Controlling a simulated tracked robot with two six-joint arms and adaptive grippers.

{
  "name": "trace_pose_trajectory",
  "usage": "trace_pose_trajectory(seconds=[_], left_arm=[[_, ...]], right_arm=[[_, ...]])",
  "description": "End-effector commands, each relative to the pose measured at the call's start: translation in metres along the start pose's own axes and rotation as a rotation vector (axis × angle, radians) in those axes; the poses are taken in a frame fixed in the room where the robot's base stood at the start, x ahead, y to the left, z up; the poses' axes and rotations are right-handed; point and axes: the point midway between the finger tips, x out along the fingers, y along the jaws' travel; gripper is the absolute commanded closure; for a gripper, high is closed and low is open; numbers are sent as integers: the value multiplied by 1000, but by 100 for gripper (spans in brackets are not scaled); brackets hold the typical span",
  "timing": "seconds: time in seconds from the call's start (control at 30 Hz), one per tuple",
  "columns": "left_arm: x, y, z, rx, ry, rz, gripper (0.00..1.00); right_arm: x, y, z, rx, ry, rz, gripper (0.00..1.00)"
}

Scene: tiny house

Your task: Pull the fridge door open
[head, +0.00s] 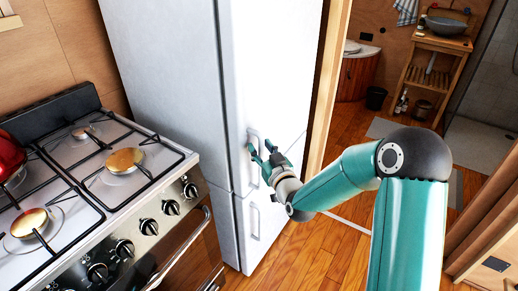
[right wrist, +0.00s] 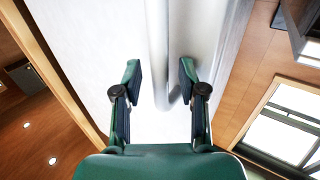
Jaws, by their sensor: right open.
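The white fridge (head: 275,70) stands in the middle of the head view, its upper door shut above a smaller lower door (head: 262,225). A pale vertical handle (head: 253,137) is on the upper door near its lower left edge. My right gripper (head: 262,150) is open at this handle. In the right wrist view, the handle bar (right wrist: 157,35) runs down between the two open fingers (right wrist: 160,78) and touches neither visibly. How deep the fingers reach around it, I cannot tell. My left gripper is not in view.
A gas stove (head: 110,190) with a red pot (head: 8,155) stands left of the fridge. A wooden door frame (head: 329,85) is close on the fridge's right. Wooden floor (head: 315,250) is free in front. A bathroom with a basin (head: 446,26) lies behind.

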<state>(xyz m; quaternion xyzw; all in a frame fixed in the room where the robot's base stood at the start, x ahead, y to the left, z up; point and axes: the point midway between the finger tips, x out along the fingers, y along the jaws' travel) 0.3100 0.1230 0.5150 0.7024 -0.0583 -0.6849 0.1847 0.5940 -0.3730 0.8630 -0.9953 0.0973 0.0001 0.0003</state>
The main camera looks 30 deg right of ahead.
Motion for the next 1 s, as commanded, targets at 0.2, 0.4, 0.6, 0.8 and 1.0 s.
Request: trace_pose_trajectory(seconds=[0.2, 0.4, 0.6, 0.8, 1.0], left_arm=[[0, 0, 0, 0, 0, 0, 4], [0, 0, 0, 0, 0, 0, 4], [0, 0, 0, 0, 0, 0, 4], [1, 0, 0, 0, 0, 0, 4], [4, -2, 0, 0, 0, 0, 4]], right_arm=[[0, 0, 0, 0, 0, 0, 77], [0, 0, 0, 0, 0, 1, 100], [-1, 1, 0, 0, 0, 1, 100], [-2, -2, 1, -1, -1, -4, 100], [-3, 2, 2, -2, -3, -10, 100]])
